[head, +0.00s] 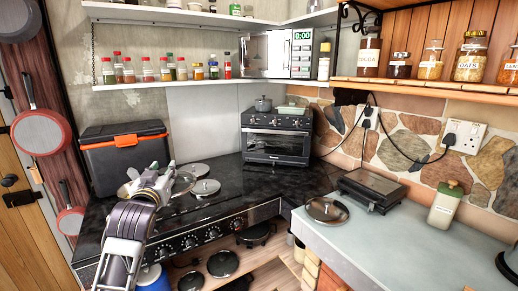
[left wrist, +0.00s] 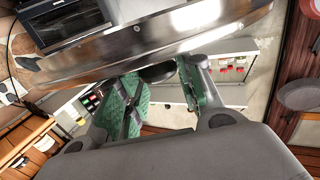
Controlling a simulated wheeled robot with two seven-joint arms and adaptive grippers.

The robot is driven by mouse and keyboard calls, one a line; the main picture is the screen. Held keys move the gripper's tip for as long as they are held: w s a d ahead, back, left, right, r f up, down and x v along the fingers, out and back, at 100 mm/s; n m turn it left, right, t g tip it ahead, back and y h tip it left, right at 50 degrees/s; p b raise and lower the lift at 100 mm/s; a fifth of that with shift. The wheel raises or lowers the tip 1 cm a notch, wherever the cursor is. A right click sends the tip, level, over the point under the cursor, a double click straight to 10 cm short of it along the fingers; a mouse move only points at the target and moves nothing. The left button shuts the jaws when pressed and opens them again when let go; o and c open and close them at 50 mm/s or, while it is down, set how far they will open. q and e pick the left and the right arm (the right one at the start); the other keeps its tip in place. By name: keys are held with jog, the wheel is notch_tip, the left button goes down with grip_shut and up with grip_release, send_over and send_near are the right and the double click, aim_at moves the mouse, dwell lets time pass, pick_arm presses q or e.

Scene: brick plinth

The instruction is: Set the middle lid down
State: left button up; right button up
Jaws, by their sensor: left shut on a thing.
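My left gripper (head: 160,182) is over the left part of the black stove top and is shut on a lid (head: 184,182), which is tilted. In the left wrist view the held lid (left wrist: 150,45) shows a broad steel rim, and its dark knob (left wrist: 156,73) sits between the green-padded fingers (left wrist: 158,92). Two other lids, one nearer (head: 205,188) and one farther back (head: 196,170), lie on the stove top beside the gripper. Another lid with a brown tint (head: 327,210) lies on the grey counter. My right gripper is not in view.
An orange-and-black cool box (head: 125,158) stands behind the gripper. A toaster oven (head: 276,138) stands at the back corner. A flat black grill (head: 371,188) and a green-white canister (head: 446,203) stand on the grey counter (head: 385,245). Its front middle is clear.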

aim_at(173, 192)
pick_arm(q)
jog(key=shift+m+h, duration=0.4)
jog(key=shift+h, duration=0.3)
jog(key=d+f, duration=0.1)
jog(key=f, duration=0.3)
jog(key=s+d+f, duration=0.1)
jog(key=f, duration=0.1)
jog(key=shift+s+d, duration=0.1)
jog(key=shift+d, duration=0.2)
jog(key=s+d+f, duration=0.1)
jog(key=s+f, duration=0.3)
jog(key=f, duration=0.6)
jog(key=s+d+f, duration=0.1)
jog(key=s+f, duration=0.4)
jog(key=f, duration=0.5)
jog(key=s+d+f+h, duration=0.1)
jog(key=s+f, duration=0.3)
jog(key=f, duration=0.6)
jog(key=shift+s+d+f+m, duration=0.2)
jog(key=shift+s+d+m, duration=0.15)
jog(key=shift+d, duration=0.2)
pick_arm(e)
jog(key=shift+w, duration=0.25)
pick_arm(q)
jog(key=shift+w, duration=0.1)
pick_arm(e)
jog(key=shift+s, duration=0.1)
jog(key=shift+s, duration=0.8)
